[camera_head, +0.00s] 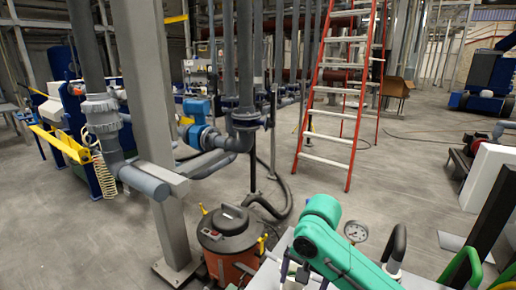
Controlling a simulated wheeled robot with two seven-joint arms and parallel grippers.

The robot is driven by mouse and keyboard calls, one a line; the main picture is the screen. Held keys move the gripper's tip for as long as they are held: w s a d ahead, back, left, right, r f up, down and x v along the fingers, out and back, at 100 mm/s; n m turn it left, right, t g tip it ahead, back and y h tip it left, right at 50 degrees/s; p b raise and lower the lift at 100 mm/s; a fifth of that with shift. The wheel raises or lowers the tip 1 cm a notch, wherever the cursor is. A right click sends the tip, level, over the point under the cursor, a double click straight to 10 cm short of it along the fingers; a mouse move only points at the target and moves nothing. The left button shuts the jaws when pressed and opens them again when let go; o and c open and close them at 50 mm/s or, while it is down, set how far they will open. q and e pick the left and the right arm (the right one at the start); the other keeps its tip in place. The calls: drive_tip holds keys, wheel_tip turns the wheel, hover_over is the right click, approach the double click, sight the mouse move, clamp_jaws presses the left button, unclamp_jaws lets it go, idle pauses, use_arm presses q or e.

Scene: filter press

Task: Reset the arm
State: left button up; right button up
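A teal-green jointed part (345,250) reaches across the bottom centre of the head view, with its rounded upper end toward the upper left. I cannot tell whether it is a link of my own arm or part of a machine. Its lower end runs out of the bottom of the picture. No gripper fingers can be made out in this view, so neither of my grippers shows.
An orange vacuum-like drum (228,240) stands beside a grey steel column (150,110). A pressure gauge (356,231) and a black curved handle (397,245) are at lower right. A red stepladder (340,90) stands farther back. Open grey floor (420,150) lies right of it.

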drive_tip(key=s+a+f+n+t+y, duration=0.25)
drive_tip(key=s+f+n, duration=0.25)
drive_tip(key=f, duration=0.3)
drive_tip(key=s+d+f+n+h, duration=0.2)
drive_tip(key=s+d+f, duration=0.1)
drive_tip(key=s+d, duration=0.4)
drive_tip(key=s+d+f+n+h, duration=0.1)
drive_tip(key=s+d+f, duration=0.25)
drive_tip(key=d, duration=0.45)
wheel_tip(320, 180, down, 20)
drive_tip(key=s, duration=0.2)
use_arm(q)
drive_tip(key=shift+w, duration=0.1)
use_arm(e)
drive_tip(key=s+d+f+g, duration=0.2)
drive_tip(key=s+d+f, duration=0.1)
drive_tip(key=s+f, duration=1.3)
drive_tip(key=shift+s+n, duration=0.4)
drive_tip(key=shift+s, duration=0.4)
